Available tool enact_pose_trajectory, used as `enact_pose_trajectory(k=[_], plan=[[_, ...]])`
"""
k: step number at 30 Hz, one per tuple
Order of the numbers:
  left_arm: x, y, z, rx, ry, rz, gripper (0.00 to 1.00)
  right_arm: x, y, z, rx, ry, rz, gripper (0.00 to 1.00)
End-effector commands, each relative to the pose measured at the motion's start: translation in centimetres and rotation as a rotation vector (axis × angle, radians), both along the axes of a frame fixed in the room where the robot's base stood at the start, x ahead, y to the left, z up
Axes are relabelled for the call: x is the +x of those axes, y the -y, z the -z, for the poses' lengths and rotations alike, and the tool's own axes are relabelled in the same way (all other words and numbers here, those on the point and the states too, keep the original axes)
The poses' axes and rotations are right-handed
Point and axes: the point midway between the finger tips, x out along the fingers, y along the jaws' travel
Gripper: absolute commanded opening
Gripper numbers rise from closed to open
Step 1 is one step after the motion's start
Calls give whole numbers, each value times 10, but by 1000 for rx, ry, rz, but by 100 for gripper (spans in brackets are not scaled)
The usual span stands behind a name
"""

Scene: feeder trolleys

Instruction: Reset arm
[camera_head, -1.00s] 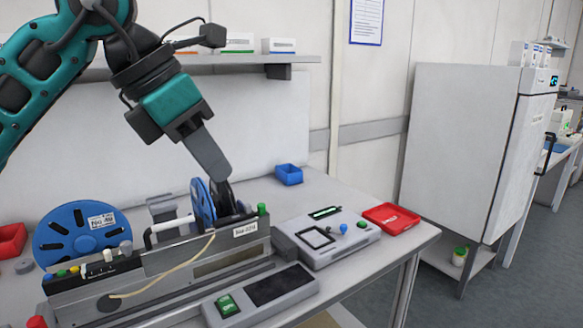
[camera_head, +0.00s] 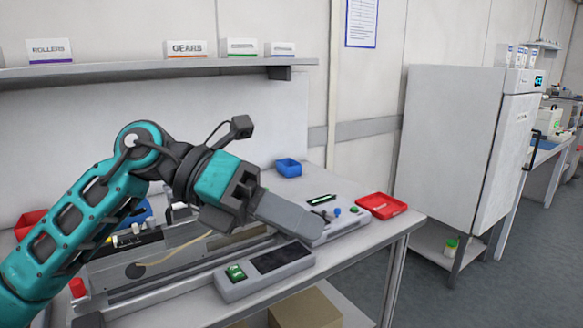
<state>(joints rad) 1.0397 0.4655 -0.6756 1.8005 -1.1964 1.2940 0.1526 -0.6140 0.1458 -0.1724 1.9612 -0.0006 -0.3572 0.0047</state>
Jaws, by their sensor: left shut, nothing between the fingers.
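My left arm comes in from the left across the workbench in the head view. My left gripper (camera_head: 318,226) is shut and empty. It points right and down and appears in front of the grey device with a small green display (camera_head: 321,199), covering part of it. I cannot tell whether it touches the device. My right gripper is not in view. The feeder (camera_head: 165,262) on the bench is partly hidden behind my left arm, and so is the blue reel (camera_head: 142,212).
A grey panel with a green button (camera_head: 265,271) lies at the bench front. A red tray (camera_head: 381,206) is at the right end and a blue bin (camera_head: 289,167) at the back. A shelf (camera_head: 150,69) with labelled boxes hangs above. A grey cabinet (camera_head: 455,150) stands right.

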Motion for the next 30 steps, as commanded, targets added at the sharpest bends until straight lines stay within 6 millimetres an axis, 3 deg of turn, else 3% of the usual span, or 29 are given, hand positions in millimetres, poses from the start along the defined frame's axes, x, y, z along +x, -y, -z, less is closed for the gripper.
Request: enact_pose_trajectory(k=[3,6,11,14,17,22,26,30], plan=[[-6,12,0,-263,-229,-22,0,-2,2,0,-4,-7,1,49],[0,11,0,-470,-421,-82,0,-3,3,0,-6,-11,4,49],[25,-9,14,-771,-744,-246,0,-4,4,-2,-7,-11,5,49],[45,-30,39,-936,-953,-390,0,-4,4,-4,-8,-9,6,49],[62,-56,79,-1077,-1164,-563,0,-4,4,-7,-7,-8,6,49],[66,-104,178,-1254,-1523,-917,0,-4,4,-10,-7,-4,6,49],[39,-138,266,-1326,-1790,-1225,0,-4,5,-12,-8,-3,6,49],[-12,-164,347,-1337,-2023,-1529,0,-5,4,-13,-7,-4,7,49]])
